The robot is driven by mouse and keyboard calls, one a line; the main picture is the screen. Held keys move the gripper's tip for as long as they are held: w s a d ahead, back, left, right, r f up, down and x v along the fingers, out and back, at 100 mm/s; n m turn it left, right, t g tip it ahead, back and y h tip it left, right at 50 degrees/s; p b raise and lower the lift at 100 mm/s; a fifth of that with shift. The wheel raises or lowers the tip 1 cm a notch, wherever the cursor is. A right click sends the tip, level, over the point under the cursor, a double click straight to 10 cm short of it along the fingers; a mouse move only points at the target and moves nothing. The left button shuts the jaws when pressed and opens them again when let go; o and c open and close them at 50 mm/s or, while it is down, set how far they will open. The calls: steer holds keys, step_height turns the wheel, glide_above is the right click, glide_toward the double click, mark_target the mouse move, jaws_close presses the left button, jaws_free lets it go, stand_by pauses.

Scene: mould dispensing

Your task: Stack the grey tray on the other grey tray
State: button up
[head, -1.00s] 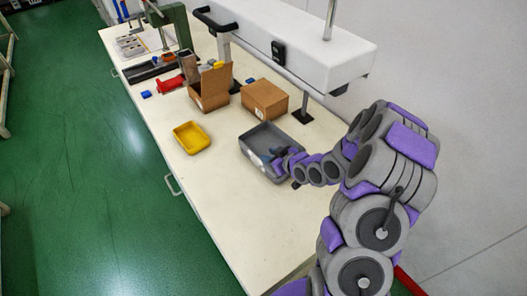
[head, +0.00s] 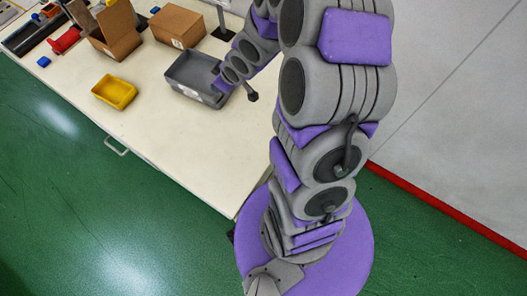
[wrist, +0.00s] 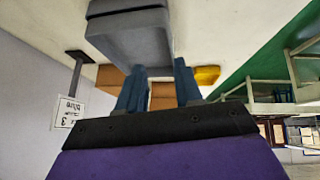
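A grey tray (head: 197,80) stands on the white table in the head view, right of the yellow tray. In the wrist view, which is upside down, the grey tray (wrist: 130,38) is large at the top. A darker grey band lies along its top edge there; I cannot tell if this is a second tray stacked with it. No separate grey tray shows elsewhere. My gripper (wrist: 160,78) is open, its two blue fingers apart with nothing seen between them. The fingertips are close to the tray; contact is unclear. In the head view my arm partly hides the tray's right end.
A yellow tray (head: 115,91) lies left on the table (head: 170,135). An open cardboard box (head: 115,32) and a closed one (head: 178,26) stand behind. A red item (head: 64,40) is at far left. The table front is clear.

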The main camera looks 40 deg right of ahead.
steer(key=s+a+r+m+g, duration=0.2)
steer(key=s+r, duration=0.3)
steer(key=s, duration=0.6)
steer(key=s+a+r+m+g+h, duration=0.1)
steer(key=s+r, duration=0.4)
steer(key=s, duration=0.6)
steer(key=s+a+r+m+g, duration=0.2)
steer(key=s+a+r+g, duration=0.2)
steer(key=s, duration=0.8)
steer(key=shift+r+m+g+h, duration=0.3)
steer(key=shift+r+g, duration=0.5)
steer(key=shift+r, duration=0.1)
steer(key=shift+s, duration=0.1)
